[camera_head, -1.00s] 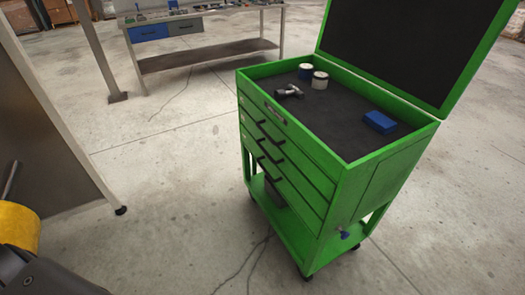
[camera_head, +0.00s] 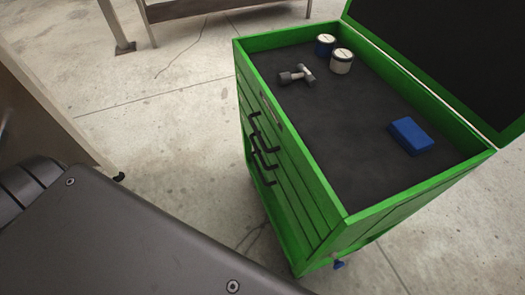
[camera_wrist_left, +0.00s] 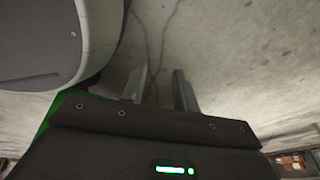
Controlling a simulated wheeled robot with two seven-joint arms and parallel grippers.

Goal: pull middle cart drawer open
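The green cart (camera_head: 356,214) stands right of centre in the head view with its lid up. Its drawer fronts face left and look shut. Several black handles stick out; the middle drawer's handle (camera_head: 262,144) lies among them. In the left wrist view my left gripper (camera_wrist_left: 159,91) has its two fingers apart, with only bare floor between them. The gripper itself does not show in the head view, where a large dark link of my arm fills the lower left. My right gripper is not in view.
On the cart's black top lie a grey metal tool (camera_head: 296,76), two small cans (camera_head: 341,62) and a blue block (camera_head: 411,135). A workbench (camera_head: 215,8) stands at the back and a panel (camera_head: 40,110) at the left. The floor between panel and cart is clear.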

